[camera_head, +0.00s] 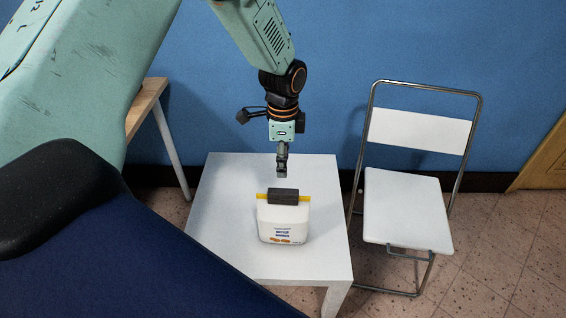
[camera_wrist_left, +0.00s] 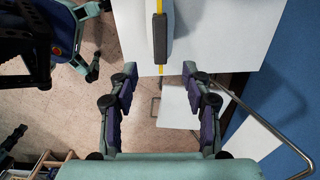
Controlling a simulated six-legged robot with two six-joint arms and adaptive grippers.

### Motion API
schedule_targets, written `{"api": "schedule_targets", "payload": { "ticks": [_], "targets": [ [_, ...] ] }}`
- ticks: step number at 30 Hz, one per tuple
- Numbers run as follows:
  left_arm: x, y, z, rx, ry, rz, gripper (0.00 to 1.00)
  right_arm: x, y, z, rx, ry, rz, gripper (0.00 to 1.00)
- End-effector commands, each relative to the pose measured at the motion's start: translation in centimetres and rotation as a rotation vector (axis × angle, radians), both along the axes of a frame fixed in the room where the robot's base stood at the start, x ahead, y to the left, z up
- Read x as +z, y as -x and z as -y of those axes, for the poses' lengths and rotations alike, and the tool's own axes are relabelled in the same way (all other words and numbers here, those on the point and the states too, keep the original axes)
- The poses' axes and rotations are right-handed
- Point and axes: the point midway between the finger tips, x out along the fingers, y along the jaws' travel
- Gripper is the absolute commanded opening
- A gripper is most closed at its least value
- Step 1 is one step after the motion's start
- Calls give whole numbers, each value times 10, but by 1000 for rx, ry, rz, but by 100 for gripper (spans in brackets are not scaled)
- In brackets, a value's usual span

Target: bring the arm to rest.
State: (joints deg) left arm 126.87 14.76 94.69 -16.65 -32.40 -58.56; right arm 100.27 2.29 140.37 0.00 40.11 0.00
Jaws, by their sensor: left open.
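My left gripper (camera_head: 281,172) hangs pointing down above the back part of the small white table (camera_head: 225,200). In the left wrist view its two fingers (camera_wrist_left: 160,72) are spread apart with nothing between them. A white container (camera_head: 283,224) with printing on its front stands upright on the table. A dark grey grip (camera_head: 283,197) on a yellow bar lies across its top. The grip also shows in the left wrist view (camera_wrist_left: 160,38), beyond the fingertips and apart from them. My right gripper is not in view.
A white folding chair (camera_head: 405,205) with a metal frame stands right of the table. A wooden-topped table (camera_head: 145,105) is partly hidden behind my arm at left. The blue wall (camera_head: 350,50) is close behind. The tabletop around the container is clear.

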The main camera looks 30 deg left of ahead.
Motion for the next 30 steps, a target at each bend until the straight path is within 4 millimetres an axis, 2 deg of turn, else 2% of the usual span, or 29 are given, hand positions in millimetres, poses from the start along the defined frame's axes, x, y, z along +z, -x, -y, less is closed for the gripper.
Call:
{"api": "schedule_targets", "payload": {
  "ticks": [12,16,20,23,26,29,30],
  "targets": [
    [0,-1,0,20,1,5,49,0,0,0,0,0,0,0],
    [-2,-20,4,170,24,110,49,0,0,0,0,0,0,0],
    [-16,-22,23,407,99,226,49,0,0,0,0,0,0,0],
    [-39,-2,40,582,153,266,49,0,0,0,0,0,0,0],
    [-66,32,55,751,192,277,49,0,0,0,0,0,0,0],
    [-92,81,66,913,208,265,49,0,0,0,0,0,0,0],
    [-102,106,70,974,206,252,49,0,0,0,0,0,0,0]
  ]
}}
